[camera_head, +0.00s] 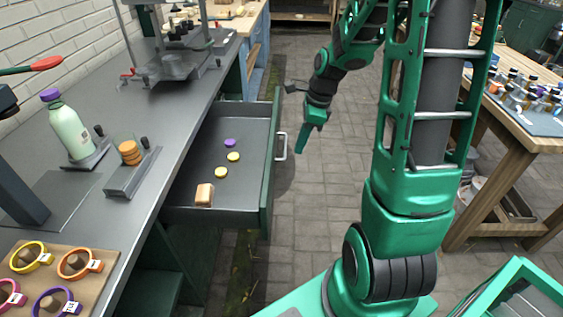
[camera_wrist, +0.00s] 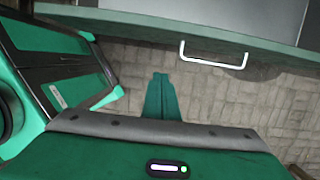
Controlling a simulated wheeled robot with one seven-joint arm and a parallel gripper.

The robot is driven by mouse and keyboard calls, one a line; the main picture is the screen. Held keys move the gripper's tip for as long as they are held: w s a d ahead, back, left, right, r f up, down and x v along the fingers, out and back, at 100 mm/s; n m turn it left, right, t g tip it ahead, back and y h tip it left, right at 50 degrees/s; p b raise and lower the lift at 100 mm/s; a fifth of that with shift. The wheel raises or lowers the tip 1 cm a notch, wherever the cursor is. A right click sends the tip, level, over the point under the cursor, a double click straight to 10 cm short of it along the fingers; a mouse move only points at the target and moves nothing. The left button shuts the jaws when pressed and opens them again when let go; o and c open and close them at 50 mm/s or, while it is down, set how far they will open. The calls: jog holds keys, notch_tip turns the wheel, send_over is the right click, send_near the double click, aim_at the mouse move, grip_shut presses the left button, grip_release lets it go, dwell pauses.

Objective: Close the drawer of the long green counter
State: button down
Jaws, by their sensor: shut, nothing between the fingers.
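The drawer (camera_head: 235,137) of the long green counter (camera_head: 190,110) stands pulled out over the floor in the head view. Its green front carries a pale bar handle (camera_head: 282,146), which also shows at the top of the wrist view (camera_wrist: 213,57). Inside lie a purple disc (camera_head: 230,142), two yellow discs (camera_head: 227,164) and a tan block (camera_head: 204,195). My gripper (camera_head: 301,150) points down just right of the handle, apart from it, with fingers shut and empty. In the wrist view the closed fingers (camera_wrist: 160,85) are left of and below the handle.
The dark countertop holds a bottle (camera_head: 69,128), stacked biscuit-like discs (camera_head: 129,152), a metal stand (camera_head: 170,65) and a board (camera_head: 80,275) with coloured rings. A wooden table (camera_head: 525,130) stands at the right.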

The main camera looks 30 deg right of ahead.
jog(key=w+a+f, duration=0.3)
jog(key=a+f, duration=0.2)
jog(key=f, duration=0.4)
jog(key=shift+w+a+f, duration=0.15)
jog(key=shift+w+f, duration=0.1)
jog(key=shift+w, duration=0.1)
